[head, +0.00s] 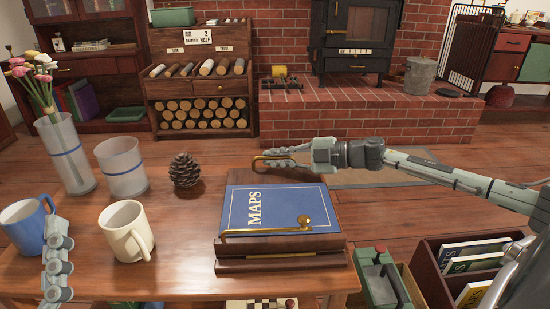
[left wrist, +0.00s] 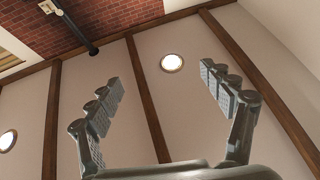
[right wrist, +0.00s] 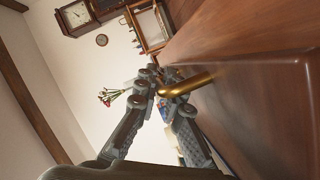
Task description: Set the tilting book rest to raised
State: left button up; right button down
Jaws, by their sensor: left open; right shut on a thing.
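The book rest (head: 232,248) is a dark wooden stand on the table, with a blue book marked MAPS (head: 275,208) lying on its board. The board looks flat or nearly so, close above the base. A brass ledge with a round knob (head: 304,221) runs along its front. My right gripper (head: 262,162) is at the far edge of the rest, shut on a brass handle, which also shows in the right wrist view (right wrist: 190,84). My left gripper (head: 57,262) is at the lower left near the mugs, open and empty; its fingers show apart in the left wrist view (left wrist: 160,92).
A cream mug (head: 127,232), a blue mug (head: 25,222), a frosted tumbler (head: 122,168), a flower vase (head: 66,157) and a pine cone (head: 185,170) stand left of the rest. A green box with a lever (head: 380,280) and a book crate (head: 425,265) are at the right.

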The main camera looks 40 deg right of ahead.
pick_arm(q)
jog(key=shift+w, duration=0.15)
pick_arm(e)
jog(key=shift+r, duration=0.2)
